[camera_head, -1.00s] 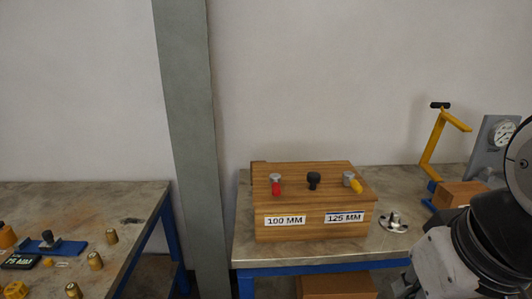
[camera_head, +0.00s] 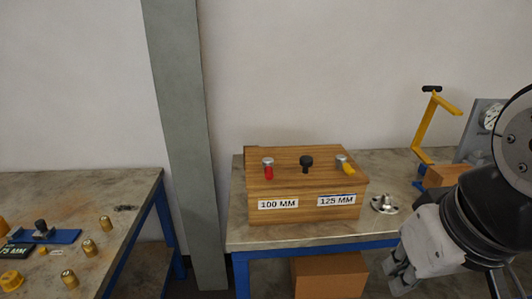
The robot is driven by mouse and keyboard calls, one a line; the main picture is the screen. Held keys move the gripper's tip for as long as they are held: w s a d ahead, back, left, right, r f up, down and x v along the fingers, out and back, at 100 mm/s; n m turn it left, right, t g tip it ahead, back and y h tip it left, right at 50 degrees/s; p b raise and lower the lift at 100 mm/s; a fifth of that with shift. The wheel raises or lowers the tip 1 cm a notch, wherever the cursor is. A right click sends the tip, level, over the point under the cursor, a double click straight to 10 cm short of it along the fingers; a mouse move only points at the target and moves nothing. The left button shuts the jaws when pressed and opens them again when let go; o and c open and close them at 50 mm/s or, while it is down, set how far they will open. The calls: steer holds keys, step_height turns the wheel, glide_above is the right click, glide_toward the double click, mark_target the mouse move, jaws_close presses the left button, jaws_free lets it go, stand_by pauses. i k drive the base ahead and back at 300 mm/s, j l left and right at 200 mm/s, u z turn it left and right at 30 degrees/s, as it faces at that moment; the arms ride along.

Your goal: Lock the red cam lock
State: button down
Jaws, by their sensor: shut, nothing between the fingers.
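The red cam lock (camera_head: 268,169) stands on top of a wooden box (camera_head: 305,181), near its left end above the "100 MM" label. It is a small metal cylinder with a red lever hanging at its front. A similar cam lock with a yellow lever (camera_head: 345,165) stands near the box's right end. A black knob (camera_head: 306,162) sits between them. My gripper (camera_head: 395,278) is at the lower right, in front of the table and lower than the box. It is shut and empty, well apart from the red cam lock.
A flanged metal piece (camera_head: 383,204) lies on the table (camera_head: 236,226) right of the box. A yellow bent stand (camera_head: 431,130) is behind it. A cardboard box (camera_head: 330,275) is below. A grey post (camera_head: 183,140) divides this table from the left bench (camera_head: 75,210), which holds several brass pieces.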

mark_target(268, 163)
steer(key=i+l, duration=0.2)
steer(key=i, duration=0.25)
steer(key=i+l, duration=0.2)
steer(key=i, duration=0.25)
steer(key=j+u, duration=0.05)
